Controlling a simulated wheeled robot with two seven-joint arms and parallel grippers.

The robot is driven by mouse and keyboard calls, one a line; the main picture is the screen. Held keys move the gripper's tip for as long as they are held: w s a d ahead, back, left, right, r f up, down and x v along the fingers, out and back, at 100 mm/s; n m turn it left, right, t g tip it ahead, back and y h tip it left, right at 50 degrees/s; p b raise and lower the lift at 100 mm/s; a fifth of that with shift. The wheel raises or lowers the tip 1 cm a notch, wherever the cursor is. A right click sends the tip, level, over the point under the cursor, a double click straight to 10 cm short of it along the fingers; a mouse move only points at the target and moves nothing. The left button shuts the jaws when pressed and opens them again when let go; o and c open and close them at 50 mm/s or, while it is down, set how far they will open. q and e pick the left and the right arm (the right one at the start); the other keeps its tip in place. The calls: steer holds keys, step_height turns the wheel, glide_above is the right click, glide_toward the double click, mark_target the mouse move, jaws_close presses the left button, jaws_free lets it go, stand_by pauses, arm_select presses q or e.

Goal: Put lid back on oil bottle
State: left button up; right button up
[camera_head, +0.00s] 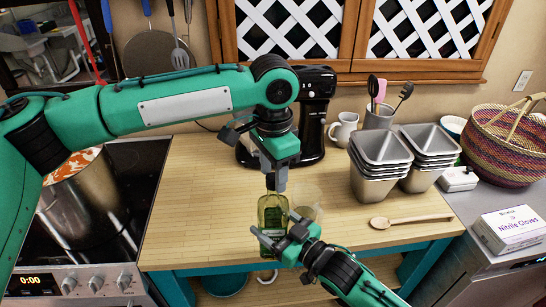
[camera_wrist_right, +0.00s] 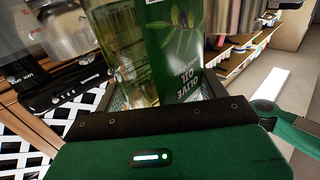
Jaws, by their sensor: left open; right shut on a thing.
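The oil bottle (camera_head: 272,216), greenish-yellow glass, stands at the front edge of the wooden counter. My right gripper (camera_head: 277,231) is shut around its body from the front. In the right wrist view the bottle (camera_wrist_right: 186,45) with its green olive oil label sits between the fingers. My left gripper (camera_head: 277,182) is open and points down right above the bottle, its fingertips at the bottle's neck. They hide the bottle's top, so I cannot make out the lid or whether it sits on the neck.
A clear glass container (camera_head: 307,199) stands just right of the bottle. A wooden spoon (camera_head: 410,220) and stacked metal tins (camera_head: 378,185) are to the right. A black coffee machine (camera_head: 313,112) stands behind. A steel pot (camera_head: 83,207) is on the stove at left. Counter left of the bottle is clear.

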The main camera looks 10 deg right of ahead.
arm_select(q)
steer(key=shift+f, duration=0.25)
jaws_close()
steer(key=shift+o, duration=0.7)
jaws_free()
steer(key=shift+r, duration=0.15)
step_height(320, 180, up, 12)
